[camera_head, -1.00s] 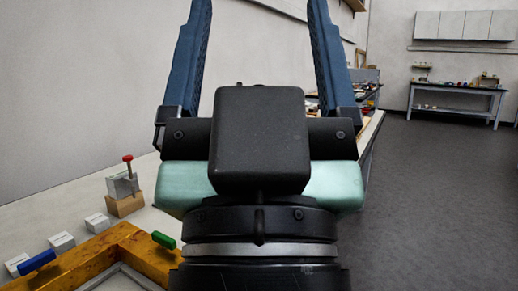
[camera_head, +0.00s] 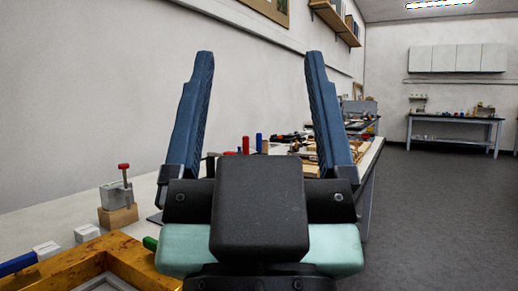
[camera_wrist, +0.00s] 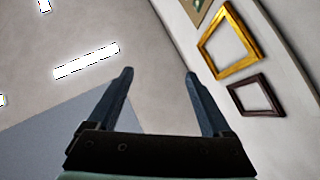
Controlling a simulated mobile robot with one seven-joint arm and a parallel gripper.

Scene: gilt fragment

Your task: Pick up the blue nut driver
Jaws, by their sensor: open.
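My gripper (camera_head: 260,54) is open and empty, its two blue fingers pointing up in front of the head camera. In the wrist view my gripper (camera_wrist: 159,72) is also open, with only ceiling and wall beyond it. Another blue handle (camera_head: 18,264) lies at the left by the gilt frame. I cannot tell which is the blue nut driver. My gripper touches neither.
A gilt frame (camera_head: 70,272) lies on the near bench with a green handle (camera_head: 150,243) at its edge. A red-topped clamp on a block (camera_head: 118,205) and small white boxes (camera_head: 47,250) stand nearby. Red handles (camera_head: 245,145) and clutter are farther back. Open floor (camera_head: 430,220) lies right.

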